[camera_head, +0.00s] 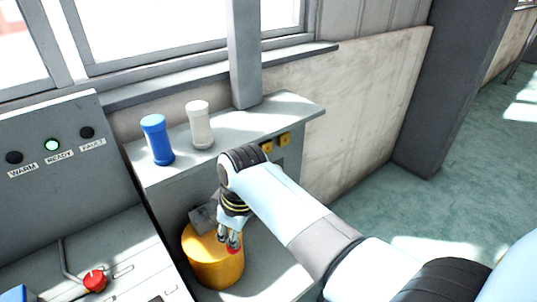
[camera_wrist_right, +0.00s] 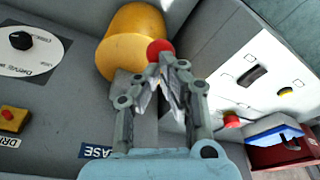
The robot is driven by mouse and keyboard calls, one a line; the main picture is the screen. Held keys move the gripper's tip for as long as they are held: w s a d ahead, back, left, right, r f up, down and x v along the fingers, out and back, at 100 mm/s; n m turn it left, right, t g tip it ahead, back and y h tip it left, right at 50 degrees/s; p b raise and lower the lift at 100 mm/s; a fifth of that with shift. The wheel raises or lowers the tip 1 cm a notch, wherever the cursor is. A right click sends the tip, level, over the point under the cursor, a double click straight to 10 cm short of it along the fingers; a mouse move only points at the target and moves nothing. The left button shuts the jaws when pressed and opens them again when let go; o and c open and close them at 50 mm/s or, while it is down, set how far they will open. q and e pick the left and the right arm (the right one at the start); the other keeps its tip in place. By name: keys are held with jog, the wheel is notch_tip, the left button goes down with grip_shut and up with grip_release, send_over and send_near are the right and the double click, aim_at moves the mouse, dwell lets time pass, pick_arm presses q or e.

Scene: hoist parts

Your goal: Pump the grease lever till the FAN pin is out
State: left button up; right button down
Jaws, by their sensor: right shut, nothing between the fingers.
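The yellow grease pot (camera_head: 213,262) stands in the recess below the shelf, and it also shows in the wrist view (camera_wrist_right: 125,45). The lever's red ball (camera_head: 233,250) shows at the tips of my right gripper (camera_head: 229,238). In the wrist view the red ball (camera_wrist_right: 158,47) lies just past the fingertips of my right gripper (camera_wrist_right: 170,65). The fingers are shut with nothing between them; whether they touch the ball I cannot tell. The lever's rod is hidden. No pin labelled FAN can be made out. My left gripper is out of view.
A blue cylinder (camera_head: 156,139) and a white one (camera_head: 199,125) stand on the shelf. Open floor (camera_head: 465,150) lies right.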

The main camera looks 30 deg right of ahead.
jog(key=shift+w+f+b, duration=0.2)
jog(key=shift+f+b, duration=0.9)
jog(key=shift+f, duration=0.65)
jog(key=shift+w+f+b, duration=0.15)
jog(key=shift+f+b, duration=0.9)
jog(key=shift+f, duration=0.65)
jog(key=shift+r, duration=0.1)
notch_tip(320, 180, up, 3)
jog(key=p, duration=0.4)
jog(key=shift+s+r, duration=0.15)
jog(key=shift+r, duration=0.05)
notch_tip(320, 180, up, 2)
jog(key=shift+s+r+p, duration=0.1)
jog(key=shift+r+p, duration=0.05)
jog(key=shift+p, duration=0.75)
jog(key=shift+s+r, duration=0.15)
jog(key=shift+r, duration=1.25)
